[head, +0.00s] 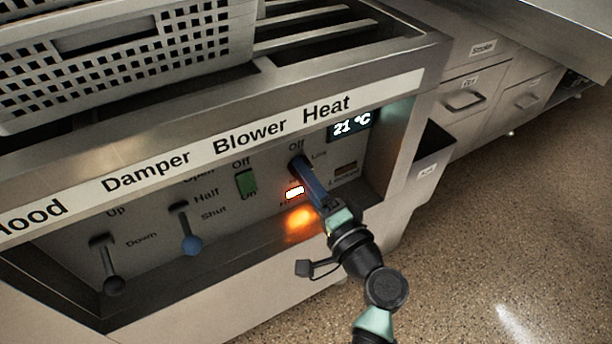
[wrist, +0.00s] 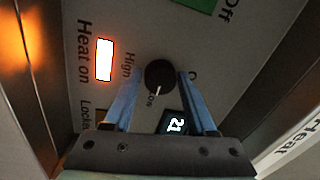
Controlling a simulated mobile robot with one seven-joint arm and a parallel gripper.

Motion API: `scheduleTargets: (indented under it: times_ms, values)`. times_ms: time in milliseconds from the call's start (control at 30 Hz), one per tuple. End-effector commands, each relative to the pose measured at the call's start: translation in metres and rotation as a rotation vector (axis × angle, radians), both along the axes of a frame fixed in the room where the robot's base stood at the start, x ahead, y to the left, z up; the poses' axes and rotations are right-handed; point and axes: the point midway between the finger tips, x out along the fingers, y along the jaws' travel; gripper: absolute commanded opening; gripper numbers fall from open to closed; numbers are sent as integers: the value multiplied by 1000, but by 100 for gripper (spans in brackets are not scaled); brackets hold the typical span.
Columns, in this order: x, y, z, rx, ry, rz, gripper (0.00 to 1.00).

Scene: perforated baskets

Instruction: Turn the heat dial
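The heat dial (wrist: 160,77) is a round black knob with a white pointer mark. In the wrist view the mark points toward the "Low" label. My gripper (wrist: 161,74) has its two blue fingers on either side of the dial, with the tips close against its sides, and appears shut on it. In the head view my gripper (head: 300,164) reaches the panel under the word "Heat" and mostly hides the dial. The "Heat on" lamp (head: 294,192) glows orange-white. The display (head: 351,124) reads 21 °C.
The panel is recessed under a metal ledge. A perforated basket (head: 110,60) sits above. Open floor lies to the right.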

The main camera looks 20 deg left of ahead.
Motion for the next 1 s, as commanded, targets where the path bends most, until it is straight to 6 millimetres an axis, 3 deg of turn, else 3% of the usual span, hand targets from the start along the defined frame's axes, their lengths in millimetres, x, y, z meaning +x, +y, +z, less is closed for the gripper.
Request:
scheduleTargets:
  times_ms: [33, 100, 467, 1000]
  values:
    - [0, 0, 0, 0, 0, -1, 68]
    - [0, 0, 0, 0, -1, -1, 80]
    - [-2, -4, 1, -1, 0, -3, 80]
    - [-65, -85, -4, 0, 0, -4, 80]
